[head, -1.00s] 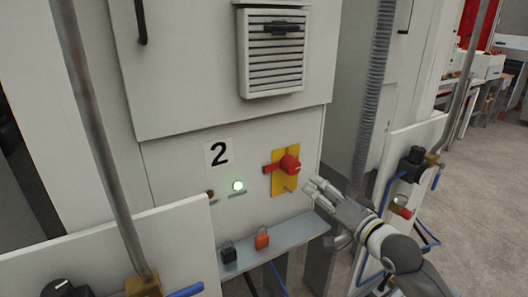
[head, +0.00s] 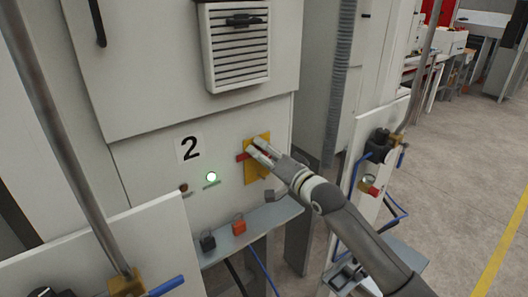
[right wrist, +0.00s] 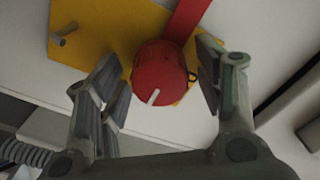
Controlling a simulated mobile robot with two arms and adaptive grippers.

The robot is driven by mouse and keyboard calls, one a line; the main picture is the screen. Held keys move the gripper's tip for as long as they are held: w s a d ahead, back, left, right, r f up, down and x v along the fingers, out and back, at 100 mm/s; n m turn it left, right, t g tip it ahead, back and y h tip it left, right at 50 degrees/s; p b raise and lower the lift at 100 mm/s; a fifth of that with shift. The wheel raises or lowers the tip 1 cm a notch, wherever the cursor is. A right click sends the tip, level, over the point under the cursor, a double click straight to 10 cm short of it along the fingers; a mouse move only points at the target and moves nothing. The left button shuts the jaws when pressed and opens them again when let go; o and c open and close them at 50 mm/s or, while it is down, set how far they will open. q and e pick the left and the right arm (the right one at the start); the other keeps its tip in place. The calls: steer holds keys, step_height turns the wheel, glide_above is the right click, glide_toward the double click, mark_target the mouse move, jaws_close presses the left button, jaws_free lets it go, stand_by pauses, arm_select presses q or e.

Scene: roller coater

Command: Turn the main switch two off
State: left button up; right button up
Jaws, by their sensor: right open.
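Main switch two is a red rotary knob on a yellow plate (head: 259,178) below and right of the "2" label (head: 190,148) on the white cabinet. In the head view my right gripper (head: 258,150) is in front of the switch and hides most of the knob; a red bar sticks out to its left. In the right wrist view the red knob (right wrist: 158,70) with its white mark lies between the open fingers (right wrist: 160,82), one on each side. I cannot tell whether they touch it. My left gripper is not in view.
A vertical pipe (head: 75,150) and a white panel (head: 150,240) stand at left.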

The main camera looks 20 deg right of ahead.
steer(key=shift+w+a, duration=0.1)
steer(key=shift+w, duration=0.05)
steer(key=c, duration=1)
